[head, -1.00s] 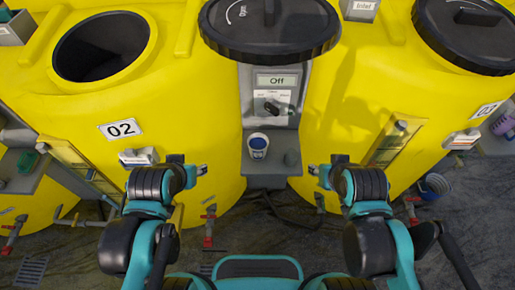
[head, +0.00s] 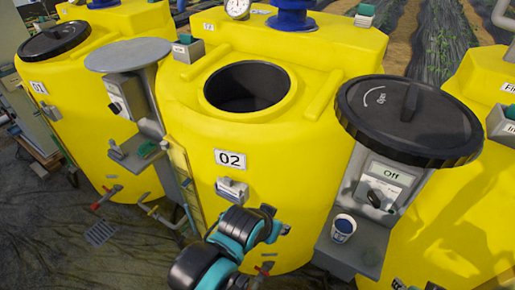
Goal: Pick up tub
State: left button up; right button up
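The tub (head: 343,228) is a small white cup-like container with a blue label and a dark blue top. It stands upright on the grey shelf (head: 352,252) below a control panel, between two yellow tanks. My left gripper (head: 277,220) is left of the tub, in front of tank 02, apart from it. Its two fingers look spread, with nothing between them. What seem to be tips of my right gripper (head: 416,285) show at the bottom edge, right of and below the tub; the rest is cut off.
Tank 02 (head: 315,165) has an open round mouth. A large black lid (head: 410,118) overhangs the panel (head: 383,185) above the shelf. Tank 01 (head: 95,95) and a grey round disc (head: 128,55) are left. Valves and a drain grate (head: 101,233) lie low at left.

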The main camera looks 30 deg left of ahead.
aim_at(343, 225)
jog(key=k+j+z, duration=0.2)
jog(key=j, duration=0.2)
jog(key=k+j+z, duration=0.2)
jog(key=j, duration=0.15)
jog(key=j+z, duration=0.2)
jog(key=j, duration=0.15)
jog(key=k, duration=0.05)
